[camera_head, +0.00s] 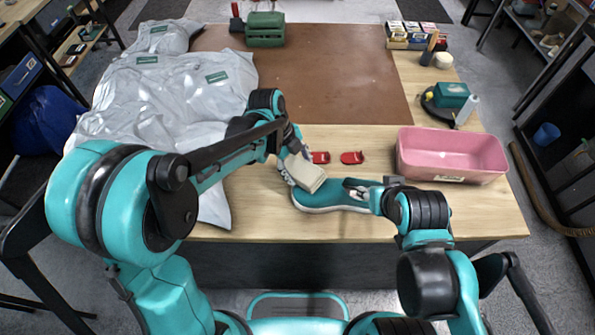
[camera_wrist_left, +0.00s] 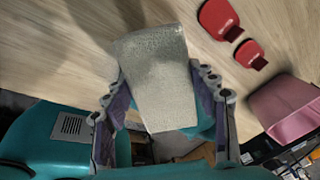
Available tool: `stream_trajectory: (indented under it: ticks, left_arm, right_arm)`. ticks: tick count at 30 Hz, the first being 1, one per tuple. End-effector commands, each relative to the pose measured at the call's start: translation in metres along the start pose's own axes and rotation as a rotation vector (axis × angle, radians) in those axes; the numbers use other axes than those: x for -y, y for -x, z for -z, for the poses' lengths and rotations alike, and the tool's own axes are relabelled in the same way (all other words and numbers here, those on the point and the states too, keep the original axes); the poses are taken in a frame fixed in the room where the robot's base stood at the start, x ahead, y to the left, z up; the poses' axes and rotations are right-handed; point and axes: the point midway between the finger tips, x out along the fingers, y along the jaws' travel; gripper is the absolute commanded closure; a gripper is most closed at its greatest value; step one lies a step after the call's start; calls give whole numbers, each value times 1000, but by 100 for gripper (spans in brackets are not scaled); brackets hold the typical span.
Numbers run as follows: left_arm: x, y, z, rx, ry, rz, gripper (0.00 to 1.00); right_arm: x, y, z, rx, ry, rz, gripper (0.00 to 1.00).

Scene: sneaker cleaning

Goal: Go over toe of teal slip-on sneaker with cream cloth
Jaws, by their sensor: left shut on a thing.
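The teal slip-on sneaker (camera_head: 335,197) with a white sole lies on the front of the table, one end to the left. My left gripper (camera_head: 292,166) is shut on the cream cloth (camera_head: 306,174), a folded block, over the sneaker's left end. The cloth hides part of that end; I cannot tell whether it touches. In the left wrist view the cloth (camera_wrist_left: 158,75) sits between the two fingers (camera_wrist_left: 162,85). My right gripper (camera_head: 358,190) is at the sneaker's right end, partly hidden by its own arm; its jaw state is unclear.
Two small red pieces (camera_head: 351,157) lie just behind the sneaker. A pink tub (camera_head: 450,153) stands to the right. Grey plastic bags (camera_head: 160,95) cover the table's left side. A brown mat (camera_head: 320,75) is mostly clear. A green box (camera_head: 265,29) stands at the back.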

Motion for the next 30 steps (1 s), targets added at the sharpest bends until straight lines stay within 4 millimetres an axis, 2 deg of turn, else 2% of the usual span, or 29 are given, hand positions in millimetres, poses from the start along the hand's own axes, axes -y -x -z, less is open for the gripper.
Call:
stream_trajectory:
  ticks: [8,24,30]
  left_arm:
    - [0,5,0,0,1,0,65]
    - [0,60,1,0,1,0,65]
    - [-1,60,0,0,0,0,65]
  right_arm:
    - [0,3,2,0,0,0,60]
    - [0,35,25,0,0,0,60]
    - [0,35,25,0,0,0,60]
